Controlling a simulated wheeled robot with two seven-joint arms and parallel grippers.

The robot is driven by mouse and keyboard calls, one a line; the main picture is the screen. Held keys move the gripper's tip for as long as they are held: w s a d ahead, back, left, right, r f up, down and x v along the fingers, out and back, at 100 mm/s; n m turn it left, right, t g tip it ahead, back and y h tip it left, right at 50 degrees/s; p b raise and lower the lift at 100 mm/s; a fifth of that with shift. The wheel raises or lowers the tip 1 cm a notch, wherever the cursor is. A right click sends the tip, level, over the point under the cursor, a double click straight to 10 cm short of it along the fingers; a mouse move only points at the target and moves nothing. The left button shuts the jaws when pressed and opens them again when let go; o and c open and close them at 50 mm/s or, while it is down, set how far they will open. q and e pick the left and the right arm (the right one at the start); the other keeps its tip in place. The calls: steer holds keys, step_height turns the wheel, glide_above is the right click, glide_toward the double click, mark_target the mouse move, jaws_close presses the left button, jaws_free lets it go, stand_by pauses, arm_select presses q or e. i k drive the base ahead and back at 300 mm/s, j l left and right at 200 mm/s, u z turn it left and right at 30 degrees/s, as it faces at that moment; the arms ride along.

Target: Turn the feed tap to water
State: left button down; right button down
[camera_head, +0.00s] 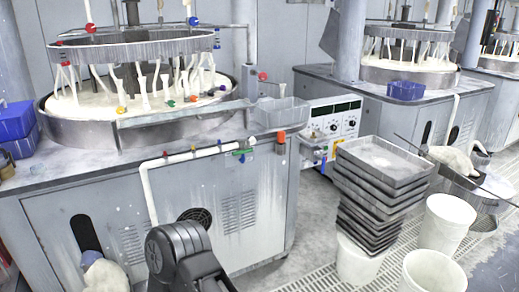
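A white feed pipe (190,155) runs along the front edge of the near polishing machine and turns down at its left end. A dark jointed link of my arm shows at the bottom centre, in front of the machine's cabinet and apart from the pipe. Neither gripper is visible.
The near platen (140,110) carries a ring with hanging tubes. A clear tray (282,112) sits at its right edge. A control box (333,121), stacked dark trays (385,165) and white buckets (447,222) stand to the right. A blue bin (15,117) is at left.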

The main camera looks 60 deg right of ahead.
mark_target(248, 150)
steer(key=l+z, duration=0.2)
steer(key=l, duration=0.3)
steer(key=l+z, duration=0.15)
steer(key=l, duration=0.35)
steer(key=l+z, duration=0.2)
steer(key=l, duration=0.3)
steer(key=i+l+z, duration=0.2)
steer(key=l, duration=0.3)
steer(key=l+z, duration=0.2)
steer(key=l, duration=0.3)
